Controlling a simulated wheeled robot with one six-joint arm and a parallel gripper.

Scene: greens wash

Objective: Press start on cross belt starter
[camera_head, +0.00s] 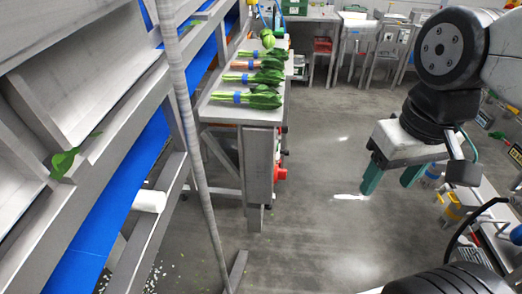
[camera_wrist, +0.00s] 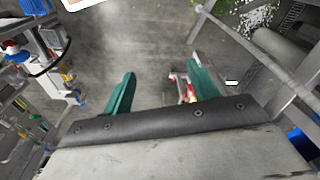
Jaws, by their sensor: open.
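A grey box with red knobs (camera_head: 280,173) is fixed to the near end of the table with the bundles of greens; it may be the cross belt starter, but its buttons face away and I cannot read them. My gripper (camera_head: 391,178) is open and empty, with green fingers apart, hanging over the floor to the right of that box and not touching it. In the wrist view my gripper (camera_wrist: 160,90) points down at the floor. A small red and white item shows between the fingers there, too small to make out.
Several blue-banded bundles of greens (camera_head: 250,97) lie on the metal table. A blue belt (camera_head: 100,220) in a steel frame runs along the left, with a grey pole in front. Benches and red bins stand at the back. The grey floor (camera_head: 330,140) in the middle is clear.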

